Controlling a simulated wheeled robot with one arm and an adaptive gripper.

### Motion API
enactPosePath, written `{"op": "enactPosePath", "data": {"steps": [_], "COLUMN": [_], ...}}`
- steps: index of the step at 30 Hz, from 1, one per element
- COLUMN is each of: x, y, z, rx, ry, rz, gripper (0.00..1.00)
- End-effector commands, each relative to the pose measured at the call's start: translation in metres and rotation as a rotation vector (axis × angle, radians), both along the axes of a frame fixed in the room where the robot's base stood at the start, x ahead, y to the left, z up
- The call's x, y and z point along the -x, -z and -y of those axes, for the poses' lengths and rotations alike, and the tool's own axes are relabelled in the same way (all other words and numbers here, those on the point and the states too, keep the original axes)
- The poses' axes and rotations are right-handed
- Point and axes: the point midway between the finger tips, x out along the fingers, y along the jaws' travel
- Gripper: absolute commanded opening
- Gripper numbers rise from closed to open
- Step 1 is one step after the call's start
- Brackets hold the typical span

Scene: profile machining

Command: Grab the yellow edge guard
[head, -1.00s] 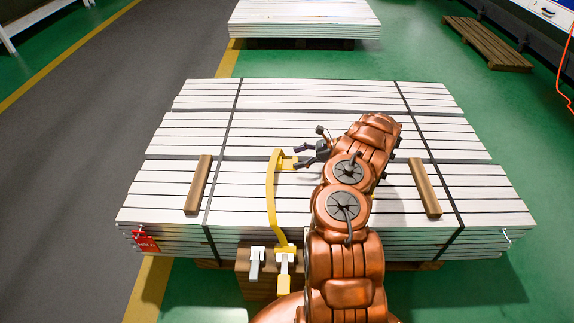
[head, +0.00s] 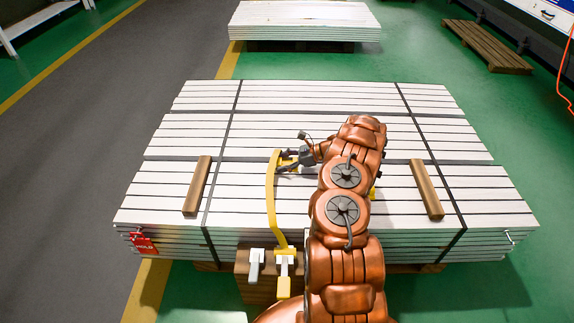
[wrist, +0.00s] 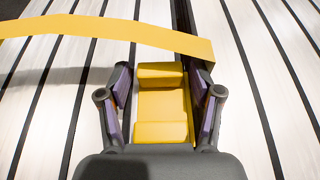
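A yellow piece that looks like the edge guard (wrist: 162,103) shows in the wrist view, with a ridge at each end and a flat middle. My gripper (wrist: 164,88) is open, with one purple-padded finger on each side of this piece and narrow gaps between. In the head view my gripper (head: 285,164) is low over the white profile stack, at the upper end of a curved yellow band (head: 271,195). The gripper partly hides the yellow piece there. The band also crosses the top of the wrist view (wrist: 105,29).
The profile stack (head: 330,200) has dark straps and two wooden battens, one left (head: 197,186) and one right (head: 427,188). A red tag (head: 144,245) hangs at its front left. A wooden block (head: 258,285) with clamp-like parts stands at the front edge.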

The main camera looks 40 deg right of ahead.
Motion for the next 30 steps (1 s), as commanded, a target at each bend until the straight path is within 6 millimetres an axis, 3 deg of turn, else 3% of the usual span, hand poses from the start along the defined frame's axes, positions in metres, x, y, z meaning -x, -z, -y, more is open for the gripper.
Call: {"op": "enactPosePath", "data": {"steps": [1, 13, 22, 30], "x": [0.000, 0.000, 0.000, -0.001], "y": [0.000, 0.001, -0.003, -0.039], "z": [0.000, 0.000, 0.000, 0.000], "rx": [0.000, 0.001, 0.001, 0.001], "ry": [0.000, -0.001, -0.001, -0.001], "rz": [0.000, -0.001, -0.002, 0.001], "gripper": [0.56, 0.16, 0.16, 0.16]}}
